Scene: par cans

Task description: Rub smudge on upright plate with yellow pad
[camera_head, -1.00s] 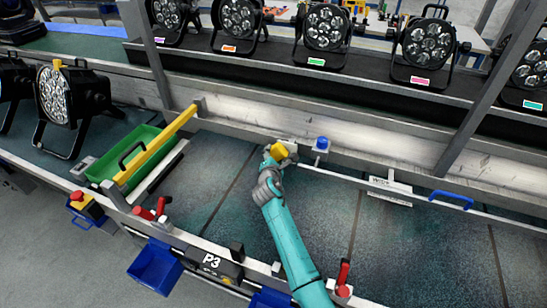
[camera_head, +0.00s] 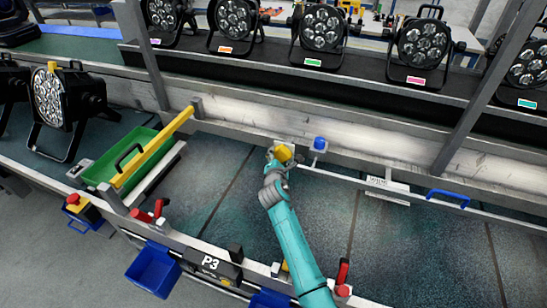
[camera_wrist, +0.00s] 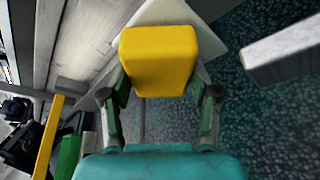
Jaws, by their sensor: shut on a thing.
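My gripper (camera_head: 278,162) is shut on the yellow pad (camera_head: 283,154) near the back edge of the dark bench. In the wrist view the yellow pad (camera_wrist: 160,60) sits between the two fingers and fills the middle. Right behind it is a pale upright plate (camera_wrist: 172,13), of which only the edges and corners show. In the head view only a bit of the plate shows around the pad. The pad is at the plate's face; I cannot tell whether they touch. No smudge is visible; the pad covers most of the plate.
A blue button (camera_head: 320,143) on a grey block stands just right of the plate. A rail with a blue handle (camera_head: 449,199) runs to the right. A green bin (camera_head: 104,171) and a yellow bar (camera_head: 155,148) are at left. Several par cans (camera_head: 321,27) line the back shelf.

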